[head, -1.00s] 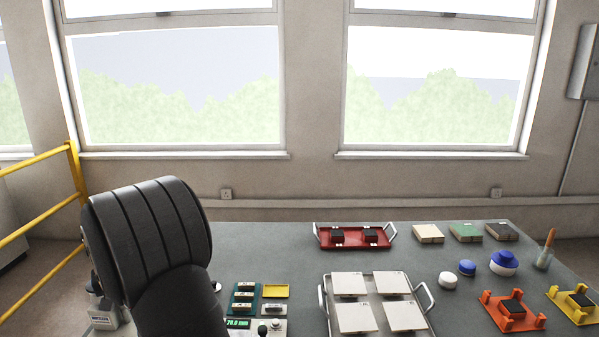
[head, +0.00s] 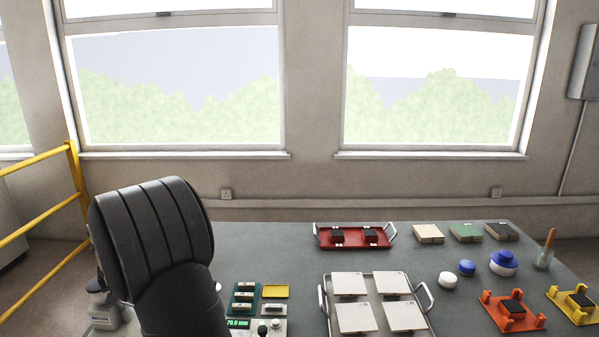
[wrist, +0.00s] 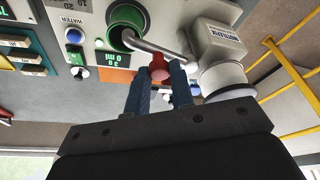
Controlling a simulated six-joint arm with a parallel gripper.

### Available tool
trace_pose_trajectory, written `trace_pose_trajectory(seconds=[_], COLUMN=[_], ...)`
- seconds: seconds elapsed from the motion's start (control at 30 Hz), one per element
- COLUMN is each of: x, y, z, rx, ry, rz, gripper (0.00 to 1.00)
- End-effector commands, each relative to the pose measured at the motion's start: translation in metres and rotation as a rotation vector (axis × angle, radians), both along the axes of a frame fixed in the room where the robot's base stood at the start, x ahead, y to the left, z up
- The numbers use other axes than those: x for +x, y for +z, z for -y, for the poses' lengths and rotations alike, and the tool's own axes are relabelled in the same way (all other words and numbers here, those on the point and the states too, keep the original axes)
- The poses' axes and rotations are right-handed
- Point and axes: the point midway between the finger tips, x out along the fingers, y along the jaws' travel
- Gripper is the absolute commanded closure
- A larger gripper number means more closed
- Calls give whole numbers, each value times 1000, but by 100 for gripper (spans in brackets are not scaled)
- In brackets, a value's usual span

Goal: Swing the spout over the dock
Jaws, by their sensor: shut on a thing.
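In the wrist view, my gripper (wrist: 158,82) has its two blue fingers shut on a red knob (wrist: 158,66). A bent, pale metal spout (wrist: 155,48) runs from a dark opening in a green ring (wrist: 116,40) towards a white housing, passing right by the red knob. How the knob joins the spout is partly hidden by the fingers. An orange patch (wrist: 108,76) lies left of the fingers; I cannot tell whether it is the dock. In the head view, my black arm hides the gripper and the spout.
The white housing (wrist: 215,45) and its round white part (wrist: 222,80) stand close right of my fingers. Trays with tiles, including a grey tray (head: 323,300), stand farther right on the table.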

Motion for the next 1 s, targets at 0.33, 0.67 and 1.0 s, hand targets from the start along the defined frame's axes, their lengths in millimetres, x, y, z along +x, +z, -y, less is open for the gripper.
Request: trace_pose_trajectory(seconds=[0.33,0.67,1.0], x=[14,15,14], y=[0,1,0], z=[2,2,2], rx=[0,1,0], ry=[-2,-1,-1], rz=[1,3,2], gripper=[95,95,56])
